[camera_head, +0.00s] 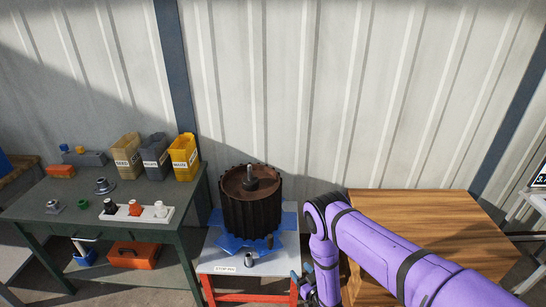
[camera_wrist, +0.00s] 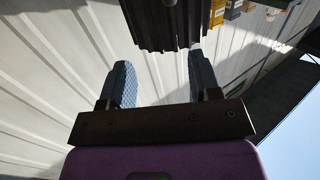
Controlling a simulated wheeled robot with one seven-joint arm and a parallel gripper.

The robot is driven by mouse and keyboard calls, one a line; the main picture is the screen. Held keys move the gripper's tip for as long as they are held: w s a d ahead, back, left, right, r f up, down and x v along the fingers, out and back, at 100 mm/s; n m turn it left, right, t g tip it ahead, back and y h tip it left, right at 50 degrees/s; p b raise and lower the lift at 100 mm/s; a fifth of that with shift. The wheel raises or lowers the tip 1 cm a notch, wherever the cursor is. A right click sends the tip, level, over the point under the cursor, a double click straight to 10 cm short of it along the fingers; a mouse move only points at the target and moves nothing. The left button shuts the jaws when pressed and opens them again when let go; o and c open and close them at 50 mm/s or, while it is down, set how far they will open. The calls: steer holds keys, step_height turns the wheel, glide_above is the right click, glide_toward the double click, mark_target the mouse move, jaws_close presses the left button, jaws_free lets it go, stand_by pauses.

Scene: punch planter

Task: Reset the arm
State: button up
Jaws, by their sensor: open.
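My purple arm reaches in from the lower right in the head view. My gripper (camera_head: 303,284) hangs at the front right of the small white stand, partly cut off by the lower edge of the picture. In the wrist view my gripper (camera_wrist: 162,85) shows two blue textured fingers spread apart with nothing between them. A dark ribbed drum (camera_head: 251,205) with a brown top and a central metal post stands on a blue base on the stand. The drum's ribbed side (camera_wrist: 162,25) also shows in the wrist view, beyond the fingers.
A green workbench (camera_head: 75,195) on the left bears labelled bins (camera_head: 155,155), a white holder (camera_head: 137,216) and small parts. A wooden table (camera_head: 435,225) stands right of the drum, under my arm. A small metal part (camera_head: 249,260) sits at the stand's front. A corrugated wall stands behind.

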steer(key=w+r+m+g+h, duration=0.1)
steer(key=w+r+h, duration=0.1)
steer(key=w+r, duration=0.8)
steer(key=w+r+h, duration=0.2)
steer(key=w+r, duration=0.5)
steer(key=r, duration=0.6)
steer(key=s+d+r+m+g+h, duration=0.1)
steer(key=d+r, duration=0.3)
steer(key=r, duration=1)
steer(key=d+r+m+g+h, duration=0.15)
steer(key=d+r, duration=0.25)
steer(key=r, duration=0.9)
steer(key=s+d+r+g+h, duration=0.1)
steer(key=s+d+r, duration=0.2)
steer(key=s+r, duration=0.3)
steer(key=s+d+r+m+g, duration=0.1)
steer(key=s+d+r, duration=0.1)
steer(key=s+r, duration=0.5)
steer(key=s+d+r+g+h, duration=0.1)
steer(key=s+d+r, duration=0.2)
steer(key=s+r, duration=0.3)
steer(key=s+d+r+g, duration=0.1)
steer(key=s+r, duration=0.1)
steer(key=s, duration=1.2)
steer(key=s+d+r+m+g, duration=0.1)
steer(key=s+d+g, duration=0.1)
steer(key=s, duration=1.2)
steer(key=shift+s+d+r, duration=0.15)
steer(key=shift+d+r, duration=0.1)
steer(key=shift+r, duration=0.15)
